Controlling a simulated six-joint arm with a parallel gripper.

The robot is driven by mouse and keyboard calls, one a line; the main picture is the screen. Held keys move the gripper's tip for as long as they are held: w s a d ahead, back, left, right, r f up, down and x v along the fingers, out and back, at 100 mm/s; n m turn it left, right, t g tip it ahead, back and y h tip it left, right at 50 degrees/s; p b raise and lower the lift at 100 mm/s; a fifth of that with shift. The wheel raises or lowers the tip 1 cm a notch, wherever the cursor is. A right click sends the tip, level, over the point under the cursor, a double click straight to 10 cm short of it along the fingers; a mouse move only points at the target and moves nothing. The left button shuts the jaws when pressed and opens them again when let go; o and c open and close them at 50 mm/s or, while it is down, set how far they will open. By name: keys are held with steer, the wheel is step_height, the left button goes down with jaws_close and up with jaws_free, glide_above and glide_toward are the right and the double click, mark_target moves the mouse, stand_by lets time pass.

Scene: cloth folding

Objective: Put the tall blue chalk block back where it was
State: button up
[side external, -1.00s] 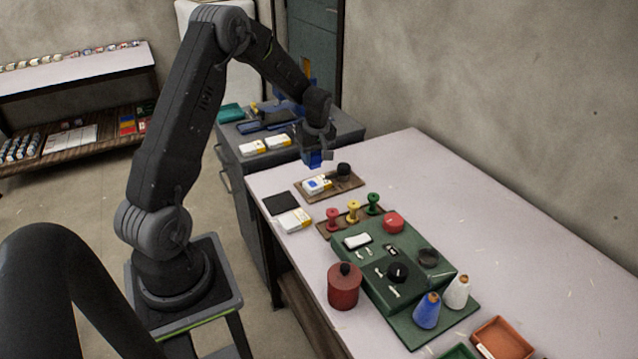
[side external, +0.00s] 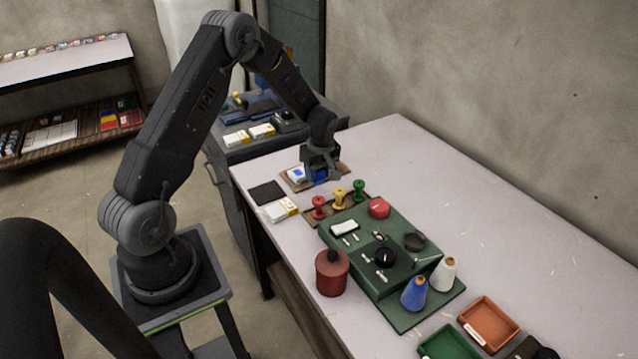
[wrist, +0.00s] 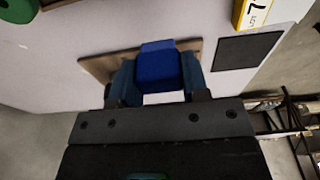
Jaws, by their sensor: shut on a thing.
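My gripper (side external: 321,177) is low over the wooden board (side external: 288,182) at the far end of the table. It is shut on the blue block (side external: 320,174). In the wrist view the blue block (wrist: 158,66) sits between the two fingers of my gripper (wrist: 158,80), with the wooden board (wrist: 97,66) behind it. A white and blue item (side external: 297,174) lies on the board just left of my gripper. I cannot tell whether the block touches the board.
A black pad (side external: 267,194) and a white-yellow box (side external: 279,210) lie at the near-left edge. Red, yellow and green spools (side external: 339,197) stand close by in a tray. A green board (side external: 350,260) with small items lies further right. The table behind is clear.

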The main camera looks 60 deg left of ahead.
mark_target(319, 179)
steer(key=shift+w+f, duration=0.1)
steer(key=shift+f, duration=1.95)
steer(key=shift+f, duration=0.15)
steer(key=o, duration=0.9)
